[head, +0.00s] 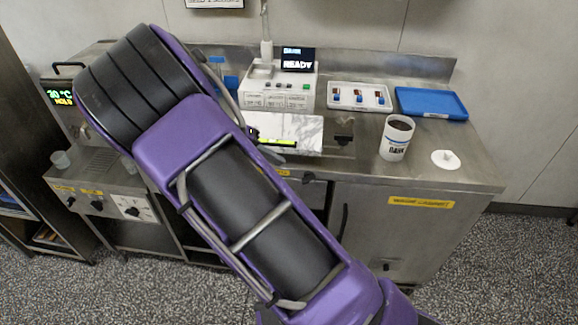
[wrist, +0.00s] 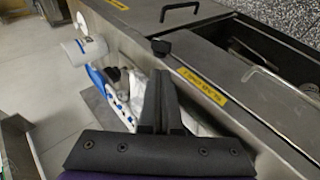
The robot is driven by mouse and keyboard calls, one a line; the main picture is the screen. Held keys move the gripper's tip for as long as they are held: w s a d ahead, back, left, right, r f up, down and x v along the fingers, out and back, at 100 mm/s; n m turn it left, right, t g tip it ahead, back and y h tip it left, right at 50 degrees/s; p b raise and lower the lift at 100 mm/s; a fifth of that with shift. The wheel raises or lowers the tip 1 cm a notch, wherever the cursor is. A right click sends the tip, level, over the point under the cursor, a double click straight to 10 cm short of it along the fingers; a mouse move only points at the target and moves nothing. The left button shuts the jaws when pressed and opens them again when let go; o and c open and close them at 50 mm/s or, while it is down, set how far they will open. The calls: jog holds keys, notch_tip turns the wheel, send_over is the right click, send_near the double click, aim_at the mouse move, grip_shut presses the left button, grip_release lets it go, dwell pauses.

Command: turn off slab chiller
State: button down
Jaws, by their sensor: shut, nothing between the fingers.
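A white marble slab (head: 296,130) lies on the steel counter. On the counter's front edge below it is a black knob (head: 308,178), with a yellow label (head: 283,172) beside it, partly hidden by my arm. In the wrist view the black knob (wrist: 160,47) stands out from the steel front near a yellow label (wrist: 202,86) too blurred to read. My gripper (wrist: 157,82) is shut and empty, its fingertips a little short of the knob in the picture. I cannot tell whether they touch it. In the head view my arm hides most of the gripper.
A control box (head: 278,90) reads READY. A white tray (head: 358,97), blue tray (head: 431,103) and white cup (head: 397,138) stand on the right. A machine with several knobs (head: 97,206) is at left. A cabinet handle (head: 343,222) projects below the counter.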

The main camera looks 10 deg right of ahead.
jog(key=shift+v, duration=2.35)
jog(key=shift+w+a+f, duration=0.15)
jog(key=shift+f, duration=0.05)
